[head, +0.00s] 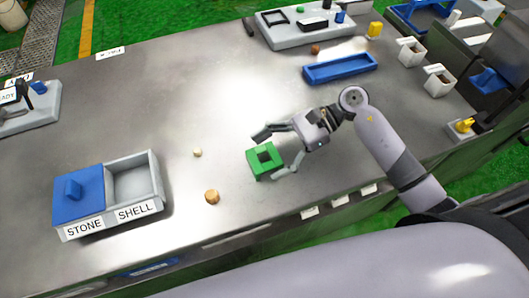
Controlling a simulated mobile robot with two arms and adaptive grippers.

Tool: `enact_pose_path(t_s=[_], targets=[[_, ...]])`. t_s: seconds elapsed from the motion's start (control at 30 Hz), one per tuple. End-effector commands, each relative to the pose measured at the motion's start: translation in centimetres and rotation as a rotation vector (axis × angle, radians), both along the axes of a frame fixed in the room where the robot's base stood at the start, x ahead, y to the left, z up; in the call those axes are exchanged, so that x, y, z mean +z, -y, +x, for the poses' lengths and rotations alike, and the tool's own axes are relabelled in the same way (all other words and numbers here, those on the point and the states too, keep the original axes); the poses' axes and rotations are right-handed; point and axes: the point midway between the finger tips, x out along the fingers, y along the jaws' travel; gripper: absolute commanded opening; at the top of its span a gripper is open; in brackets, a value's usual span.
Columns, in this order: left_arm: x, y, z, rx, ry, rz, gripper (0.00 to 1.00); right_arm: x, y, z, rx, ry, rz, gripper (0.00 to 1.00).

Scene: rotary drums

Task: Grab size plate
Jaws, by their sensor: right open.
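The size plate appears to be the green square block (257,168) with a dark square opening, on the grey metal table in the head view. My right gripper (272,154) comes in from the right and is open, with one finger beyond the green block's far side and the other by its near right side. The block lies between or just under the fingertips; I cannot tell whether they touch it. My left gripper is not in view.
A small tan piece (211,197) and a smaller pale one (197,153) lie left of the block. A two-part STONE and SHELL box (135,183) stands at left. A blue tray (340,68) lies behind.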

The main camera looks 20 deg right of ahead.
Motion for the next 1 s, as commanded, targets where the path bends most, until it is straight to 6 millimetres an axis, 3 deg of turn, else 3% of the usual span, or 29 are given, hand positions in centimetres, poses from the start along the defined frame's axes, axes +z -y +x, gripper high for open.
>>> enact_pose_path(t_s=[0.17, 0.43, 1.0], targets=[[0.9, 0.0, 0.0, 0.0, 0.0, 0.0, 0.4, -0.6, -1.8, -0.2, -0.001, 0.0, 0.001, 0.82], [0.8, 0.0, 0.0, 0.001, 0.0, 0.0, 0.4, -0.8, -1.9, -0.2, -0.001, 0.0, -0.001, 0.8], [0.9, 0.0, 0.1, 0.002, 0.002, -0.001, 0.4, -0.8, -1.9, -0.1, -0.001, 0.002, -0.001, 0.42]])
